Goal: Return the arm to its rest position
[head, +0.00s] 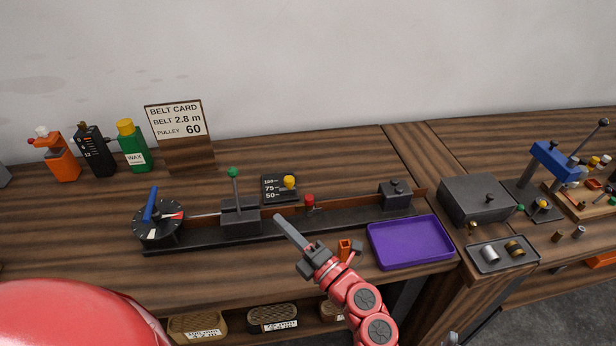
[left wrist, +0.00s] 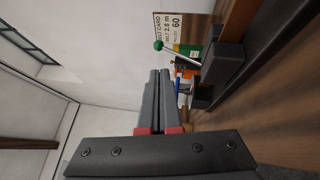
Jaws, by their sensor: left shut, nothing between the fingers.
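My left gripper (head: 282,222) is shut and empty, with its two long grey fingers pressed together. It is over the bench's front part, in front of the dark belt rig (head: 345,218), its tips pointing up and left in the head view. I cannot tell whether its tips touch the rig. In the left wrist view the gripper (left wrist: 159,74) also shows its fingers side by side with nothing between. The rig's green-knobbed lever (head: 234,185) stands upright, and it also shows in the left wrist view (left wrist: 180,54). My right gripper is not in view.
A dial (head: 158,232) with a blue handle is at the rig's left end. A purple tray (head: 411,243) lies right of my gripper. A belt card (head: 178,120) and several bottles stand at the back. A grey box (head: 475,198) and a blue press (head: 553,160) are right.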

